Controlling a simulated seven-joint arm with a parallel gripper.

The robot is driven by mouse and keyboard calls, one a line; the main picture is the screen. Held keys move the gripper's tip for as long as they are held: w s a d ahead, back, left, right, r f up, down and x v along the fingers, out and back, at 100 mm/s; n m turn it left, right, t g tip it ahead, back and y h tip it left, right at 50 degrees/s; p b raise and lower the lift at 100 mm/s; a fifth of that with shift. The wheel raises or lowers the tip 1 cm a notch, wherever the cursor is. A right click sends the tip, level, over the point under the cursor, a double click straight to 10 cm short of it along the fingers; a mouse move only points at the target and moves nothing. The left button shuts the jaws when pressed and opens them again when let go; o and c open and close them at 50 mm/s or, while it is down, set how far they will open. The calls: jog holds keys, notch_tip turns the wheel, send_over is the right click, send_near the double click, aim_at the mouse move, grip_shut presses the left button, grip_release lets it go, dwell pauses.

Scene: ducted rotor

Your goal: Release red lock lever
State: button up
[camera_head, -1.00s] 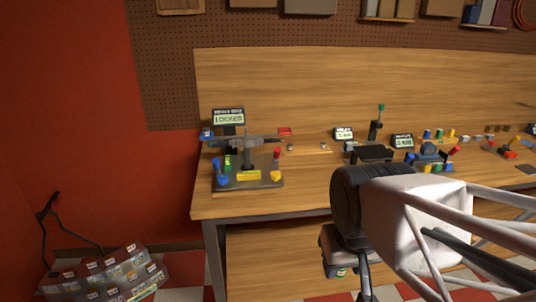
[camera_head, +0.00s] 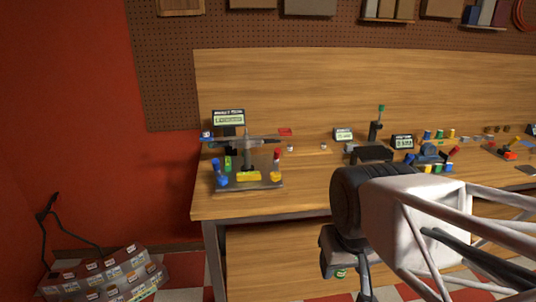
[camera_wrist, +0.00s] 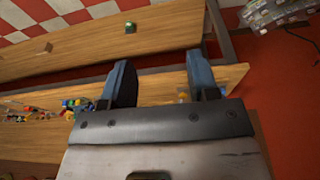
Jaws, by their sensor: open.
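The ducted rotor station stands at the left end of the workbench in the head view, on a dark base plate (camera_head: 262,186). A grey rotor (camera_head: 246,142) sits on its post. An upright lever with a red top (camera_head: 277,154) stands at the right of the plate; a flat red piece (camera_head: 286,131) is at the end of the rotor's span. I cannot tell for sure which is the lock lever. My gripper shows in the wrist view (camera_wrist: 163,78), open and empty, its two dark blue fingers apart. It is away from the station, above the bench's front side.
A blue lever (camera_head: 221,174) and a yellow block (camera_head: 248,176) are on the same plate. A display (camera_head: 228,118) stands behind it. Other fixtures, including a blue one (camera_head: 430,153), line the bench to the right. A grey box of parts (camera_head: 108,275) lies on the floor, left.

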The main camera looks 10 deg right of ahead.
jog(key=w+d+n+t, duration=0.2)
jog(key=w+d+t, duration=0.15)
jog(key=w, duration=1.65)
jog(key=w+d+n+t, duration=0.15)
jog(key=w+t, duration=0.35)
jog(key=w, duration=1.5)
jog(key=w+f+n+t+y, duration=0.2)
jog(key=w+f+t+y, duration=0.15)
jog(key=w, duration=0.95)
jog(key=n+t+y, duration=0.1)
jog(key=n+y, duration=0.3)
jog(key=y, duration=0.1)
send_near(277, 157)
notch_tip(277, 157, up, 4)
jog(key=w, duration=0.1)
jog(key=shift+w+a+f+y, duration=0.35)
jog(key=shift+w+a+f, duration=0.1)
jog(key=shift+w+f, duration=0.2)
jog(key=shift+x, duration=3.85)
